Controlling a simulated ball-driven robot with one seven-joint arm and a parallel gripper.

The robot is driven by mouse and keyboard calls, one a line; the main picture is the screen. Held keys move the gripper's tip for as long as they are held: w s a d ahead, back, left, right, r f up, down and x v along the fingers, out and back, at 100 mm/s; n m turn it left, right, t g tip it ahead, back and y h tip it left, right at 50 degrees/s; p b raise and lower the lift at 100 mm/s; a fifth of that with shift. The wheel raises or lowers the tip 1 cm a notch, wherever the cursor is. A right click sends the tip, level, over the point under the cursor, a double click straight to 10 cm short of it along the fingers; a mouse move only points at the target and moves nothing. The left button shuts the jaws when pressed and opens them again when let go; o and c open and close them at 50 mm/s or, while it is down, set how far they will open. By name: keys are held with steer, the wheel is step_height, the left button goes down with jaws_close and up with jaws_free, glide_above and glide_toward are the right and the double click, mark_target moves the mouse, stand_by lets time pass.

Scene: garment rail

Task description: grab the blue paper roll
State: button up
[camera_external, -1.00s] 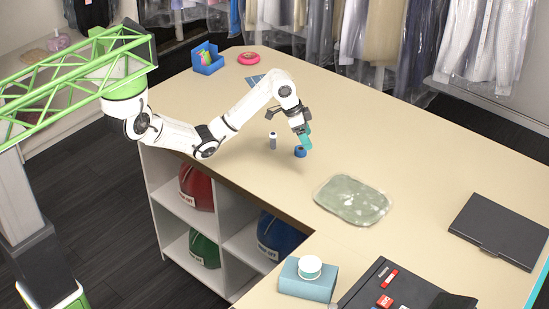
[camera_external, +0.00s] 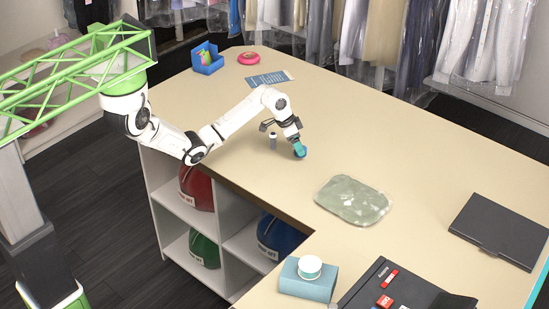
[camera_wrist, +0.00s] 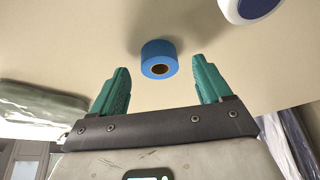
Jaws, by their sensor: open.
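The blue paper roll (camera_wrist: 158,58) stands on the counter, its cored end facing the wrist camera. In the wrist view it lies just beyond the gap between the two teal fingers of my gripper (camera_wrist: 161,88), roughly centred and not visibly touched. The fingers are spread apart with nothing between them. In the external view my gripper (camera_external: 299,150) points down at the counter at the roll's spot. The roll shows there only as a small blue part at the fingertips (camera_external: 301,154), mostly hidden by them.
A clear plastic-wrapped packet (camera_external: 353,200) lies to the right. A blue bin (camera_external: 207,59), a pink ring (camera_external: 248,58) and a blue card (camera_external: 268,78) are farther back.

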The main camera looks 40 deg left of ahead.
steer(key=shift+x, duration=1.15)
steer(key=c, duration=1.1)
steer(key=shift+r, duration=0.15)
